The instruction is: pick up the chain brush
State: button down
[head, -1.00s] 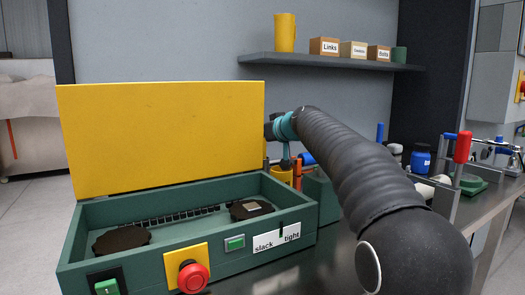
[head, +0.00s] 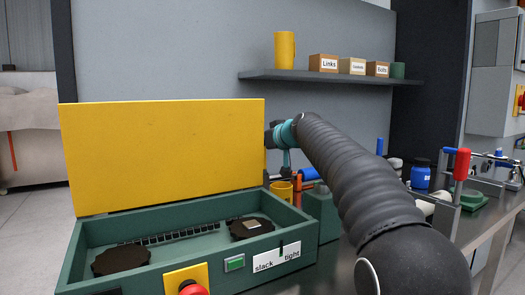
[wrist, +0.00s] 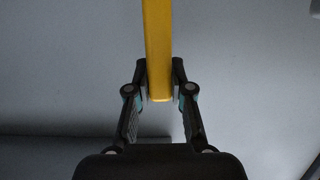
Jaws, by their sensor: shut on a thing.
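My gripper (wrist: 160,85) is shut on a yellow bar-like piece in the wrist view, with one finger on each side. The piece looks like the edge of the yellow lid (wrist: 158,45), though its identity is not certain. In the head view the yellow lid (head: 165,155) stands raised on the green machine box (head: 210,277), and my wrist is close by its right edge. The fingertips are hidden there. I cannot make out a chain brush in either view.
The open box holds two dark round sprockets (head: 120,259) and a toothed strip along its back. A shelf (head: 330,77) with small boxes hangs on the wall.

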notch_tip(320, 180, up, 7)
jog(key=shift+f+p, duration=0.1)
jog(key=shift+p, duration=0.35)
jog(key=shift+r, duration=0.45)
dwell(1.4)
